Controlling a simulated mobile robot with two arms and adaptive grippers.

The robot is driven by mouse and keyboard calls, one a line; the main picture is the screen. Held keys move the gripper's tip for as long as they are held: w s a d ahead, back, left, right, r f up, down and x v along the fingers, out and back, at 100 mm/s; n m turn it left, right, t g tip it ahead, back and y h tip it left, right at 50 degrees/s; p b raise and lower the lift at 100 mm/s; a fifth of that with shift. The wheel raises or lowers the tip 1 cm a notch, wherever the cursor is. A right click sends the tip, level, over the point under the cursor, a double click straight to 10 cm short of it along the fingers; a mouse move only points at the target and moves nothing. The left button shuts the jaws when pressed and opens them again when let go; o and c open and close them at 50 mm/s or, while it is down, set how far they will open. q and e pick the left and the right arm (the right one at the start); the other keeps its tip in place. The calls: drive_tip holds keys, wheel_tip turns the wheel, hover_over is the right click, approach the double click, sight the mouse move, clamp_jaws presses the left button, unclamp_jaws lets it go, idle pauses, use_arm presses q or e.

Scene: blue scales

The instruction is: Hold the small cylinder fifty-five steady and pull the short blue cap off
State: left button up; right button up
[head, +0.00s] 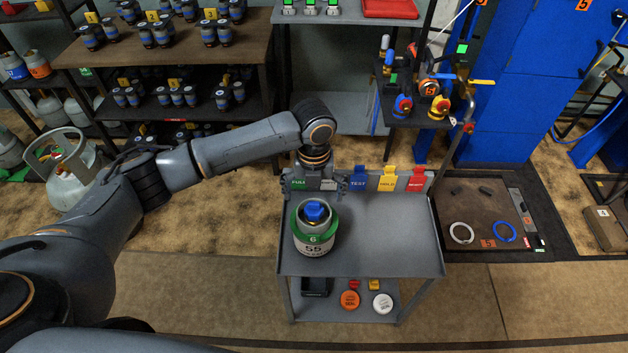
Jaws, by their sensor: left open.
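The small cylinder fifty-five (315,250) stands upright on the grey cart top. It is white with a green collar and the number 55 on its front. The short blue cap (316,211) sits on its top. My left gripper (322,192) is open and empty, pointing down just behind the cap, over the cart's back edge. I cannot tell from this view whether its fingers touch the cap. My right gripper is not in view.
The cart (390,240) has free room right of the cylinder. Coloured tags, including a red tag (417,180), line its back edge. Its lower shelf holds an orange disc (350,299) and a white disc (383,303).

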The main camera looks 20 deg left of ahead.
sight(314, 207)
use_arm(q)
wheel_tip(314, 207, down, 7)
drive_tip(key=shift+r, duration=0.1)
idle(0.3)
drive_tip(key=c, duration=1.8)
drive_tip(key=o, duration=1.8)
